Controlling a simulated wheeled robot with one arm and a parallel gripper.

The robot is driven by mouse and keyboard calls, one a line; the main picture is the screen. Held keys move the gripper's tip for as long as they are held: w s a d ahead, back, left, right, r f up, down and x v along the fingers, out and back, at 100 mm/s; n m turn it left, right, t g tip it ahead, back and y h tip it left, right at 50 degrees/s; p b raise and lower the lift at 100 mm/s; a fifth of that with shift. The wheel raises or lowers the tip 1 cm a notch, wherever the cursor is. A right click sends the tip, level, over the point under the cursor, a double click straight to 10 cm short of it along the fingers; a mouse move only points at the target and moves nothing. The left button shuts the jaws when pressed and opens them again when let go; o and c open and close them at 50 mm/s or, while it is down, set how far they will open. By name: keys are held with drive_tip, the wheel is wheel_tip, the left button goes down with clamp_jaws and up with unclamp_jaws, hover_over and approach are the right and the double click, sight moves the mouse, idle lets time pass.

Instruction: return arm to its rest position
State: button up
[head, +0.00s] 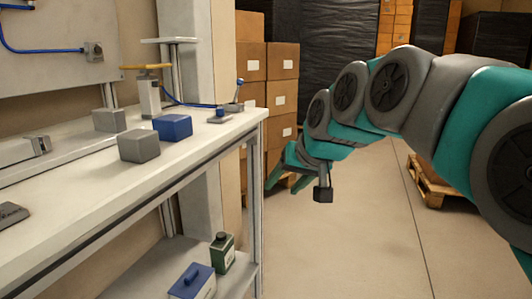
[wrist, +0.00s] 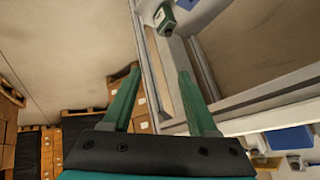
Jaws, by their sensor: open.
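My arm reaches in from the right of the head view, its teal and grey links bent down toward the middle. My gripper (head: 284,180) is to the right of the workbench (head: 150,187), apart from it and below its top. In the wrist view my gripper (wrist: 155,95) shows two teal fingers spread wide with nothing between them. No tape reel can be made out in either view.
On the bench stand a blue box (head: 172,127), grey blocks (head: 139,146) and a small lever device (head: 236,100). A green bottle (head: 222,253) and a blue-lidded container (head: 192,282) sit on the lower shelf.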

drive_tip(key=s+d+f+g+h, duration=0.1)
drive_tip(key=s+d+f+g, duration=0.2)
drive_tip(key=s+f, duration=0.4)
drive_tip(key=s+d+f+g+h+p, duration=0.1)
drive_tip(key=s+d+f+g, duration=0.2)
drive_tip(key=s+f, duration=0.5)
drive_tip(key=s+d+f+g+h, duration=0.2)
drive_tip(key=s+d+f, duration=0.3)
drive_tip(key=s, duration=1.3)
wheel_tip(320, 180, down, 2)
drive_tip(key=shift+f+m+g+p, duration=0.25)
drive_tip(key=shift+m+g+p, duration=0.15)
